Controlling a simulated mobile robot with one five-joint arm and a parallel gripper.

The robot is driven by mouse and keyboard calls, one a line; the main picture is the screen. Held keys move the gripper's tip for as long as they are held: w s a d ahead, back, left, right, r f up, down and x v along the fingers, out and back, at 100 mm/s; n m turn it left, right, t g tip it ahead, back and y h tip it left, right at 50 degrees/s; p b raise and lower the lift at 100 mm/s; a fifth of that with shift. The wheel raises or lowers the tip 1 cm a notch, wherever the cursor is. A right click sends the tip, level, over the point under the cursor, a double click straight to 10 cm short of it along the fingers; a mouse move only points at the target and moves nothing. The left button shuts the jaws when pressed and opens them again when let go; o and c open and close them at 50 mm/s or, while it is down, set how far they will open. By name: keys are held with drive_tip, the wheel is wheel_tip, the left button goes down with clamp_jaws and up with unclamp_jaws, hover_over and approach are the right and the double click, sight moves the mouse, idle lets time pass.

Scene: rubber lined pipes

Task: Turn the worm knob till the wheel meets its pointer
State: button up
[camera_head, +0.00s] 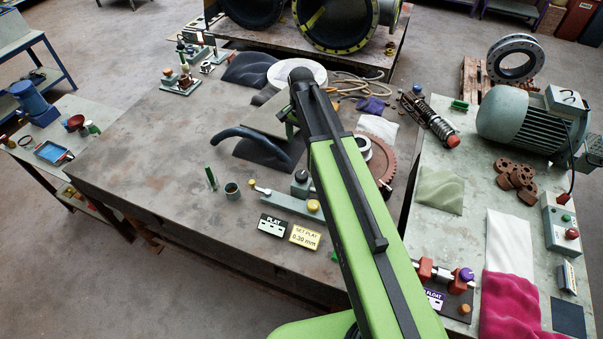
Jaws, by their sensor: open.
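A reddish-brown toothed wheel (386,157) lies on the big dark table, just right of my arm. My arm covers its left part. A grey ring-shaped part (364,148) shows at its upper left. I cannot make out a pointer or a worm knob at the wheel. My raised arm crosses the middle of the view, and its green forearm shows a little at the left of its dark upper end. My gripper's fingers are hidden behind the arm, so I see neither them nor what they are near.
A fixture with a yellow knob (313,205) stands left of my arm, behind a "SET PLAY 0.30 mm" sign (305,237). The table's left front is mostly bare.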

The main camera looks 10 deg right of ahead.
sight(301, 175)
wheel_tip(301, 175, down, 18)
drive_tip(key=n+b, duration=0.2)
drive_tip(key=b, duration=0.6)
drive_tip(key=n+b, duration=0.3)
drive_tip(key=b, duration=0.6)
drive_tip(key=shift+r+n+b, duration=0.2)
drive_tip(key=shift+n+b, duration=0.1)
drive_tip(key=shift+r, duration=0.15)
drive_tip(key=shift+c, duration=0.2)
drive_tip(key=c, duration=1.3)
drive_tip(key=shift+n, duration=0.8)
drive_tip(key=shift+c, duration=0.2)
drive_tip(key=shift+s, duration=0.1)
drive_tip(key=o, duration=1.4)
